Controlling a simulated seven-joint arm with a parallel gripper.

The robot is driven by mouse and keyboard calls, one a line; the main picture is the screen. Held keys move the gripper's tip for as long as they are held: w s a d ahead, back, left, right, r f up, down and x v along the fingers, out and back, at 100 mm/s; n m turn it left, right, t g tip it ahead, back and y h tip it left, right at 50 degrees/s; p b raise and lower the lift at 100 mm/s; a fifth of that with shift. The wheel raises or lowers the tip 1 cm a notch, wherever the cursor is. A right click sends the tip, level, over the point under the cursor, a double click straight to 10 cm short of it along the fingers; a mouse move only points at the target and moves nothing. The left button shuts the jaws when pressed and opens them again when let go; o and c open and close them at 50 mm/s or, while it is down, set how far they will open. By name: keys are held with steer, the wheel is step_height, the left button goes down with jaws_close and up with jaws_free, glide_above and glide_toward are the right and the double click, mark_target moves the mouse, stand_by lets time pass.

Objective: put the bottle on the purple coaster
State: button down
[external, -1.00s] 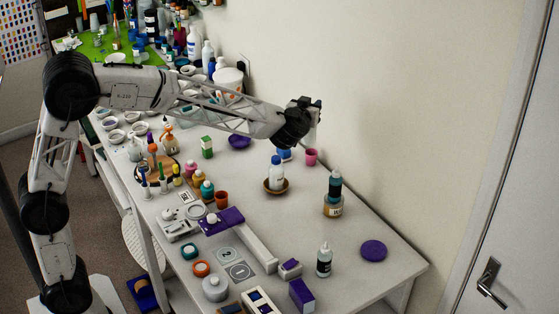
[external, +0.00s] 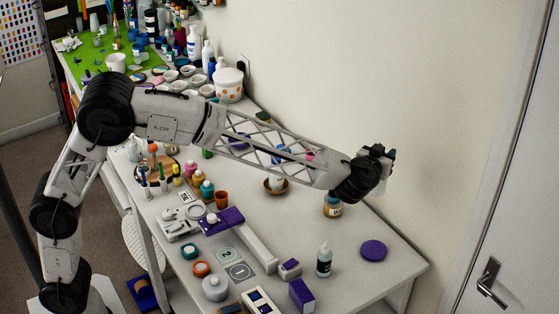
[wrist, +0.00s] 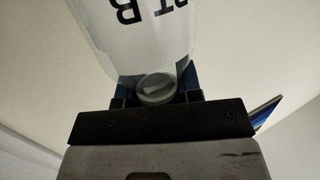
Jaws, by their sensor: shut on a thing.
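The purple coaster (external: 373,250) is a flat round disc lying on the right part of the table. My gripper (external: 385,157) is in the air above and behind it, near the wall. In the wrist view my gripper (wrist: 153,95) is shut on a clear bottle (wrist: 135,40) with a white label and dark letters that appear upside down. The bottle's round end shows between the fingers. In the external view the held bottle is mostly hidden by the gripper and wrist.
An amber jar (external: 333,207) is below my wrist. A dark-labelled bottle (external: 324,262) and purple box (external: 301,295) stand left of the coaster.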

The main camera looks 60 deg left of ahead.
steer(key=d+f, duration=0.3)
steer(key=f, duration=0.8)
steer(key=shift+d+h, duration=0.25)
steer(key=shift+h, duration=0.05)
steer(key=shift+s+f, duration=0.15)
steer(key=shift+f, duration=2.55)
steer(key=shift+f, duration=2.5)
